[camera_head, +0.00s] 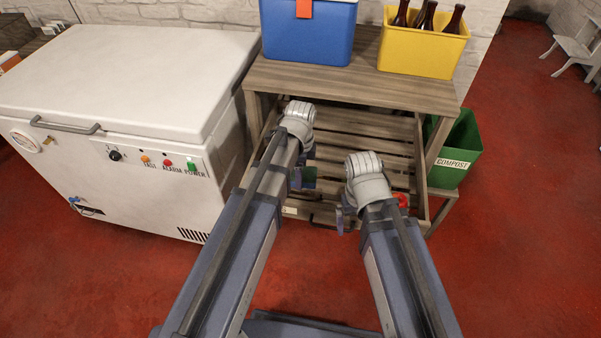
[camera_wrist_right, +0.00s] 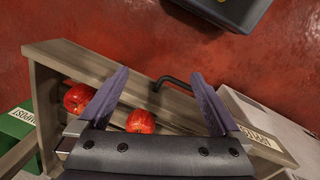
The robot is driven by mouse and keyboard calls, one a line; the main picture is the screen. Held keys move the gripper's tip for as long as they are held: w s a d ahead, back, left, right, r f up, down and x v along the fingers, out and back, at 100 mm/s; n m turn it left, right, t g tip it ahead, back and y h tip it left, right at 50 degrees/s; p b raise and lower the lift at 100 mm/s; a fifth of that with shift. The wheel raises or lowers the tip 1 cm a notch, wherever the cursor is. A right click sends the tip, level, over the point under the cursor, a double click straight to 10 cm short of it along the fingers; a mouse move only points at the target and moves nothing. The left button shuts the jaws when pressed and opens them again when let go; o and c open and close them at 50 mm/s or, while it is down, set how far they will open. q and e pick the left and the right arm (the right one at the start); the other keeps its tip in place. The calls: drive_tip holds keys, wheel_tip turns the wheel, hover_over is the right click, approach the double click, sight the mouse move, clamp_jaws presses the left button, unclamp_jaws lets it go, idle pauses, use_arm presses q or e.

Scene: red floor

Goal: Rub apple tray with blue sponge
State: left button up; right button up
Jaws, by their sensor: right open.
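The apple tray (camera_head: 421,180) is a slatted wooden drawer pulled out under the wooden table. It shows tilted in the right wrist view (camera_wrist_right: 88,62), with a red apple (camera_wrist_right: 77,98) and another apple (camera_wrist_right: 140,122) inside. An apple (camera_head: 402,200) also shows partly behind my right arm. My right gripper (camera_head: 345,218) is open and empty above the tray's front part; its spread fingers (camera_wrist_right: 165,95) frame the tray's front. My left gripper (camera_head: 298,178) is over the tray's left side, mostly hidden by its wrist. A small blue-green patch beside it may be the sponge; I cannot tell whether it is held.
A white chest freezer (camera_head: 125,85) stands close on the left. A blue cooler (camera_head: 308,38) and a yellow crate (camera_head: 420,50) with bottles stand on the table (camera_head: 350,85). A green compost bin (camera_head: 457,150) is at the right. Red floor is free in front.

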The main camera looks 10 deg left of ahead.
use_arm(q)
drive_tip(key=shift+r+p, duration=1.6)
drive_tip(key=shift+f, duration=0.1)
use_arm(e)
wheel_tip(320, 180, up, 3)
drive_tip(key=shift+r, duration=0.1)
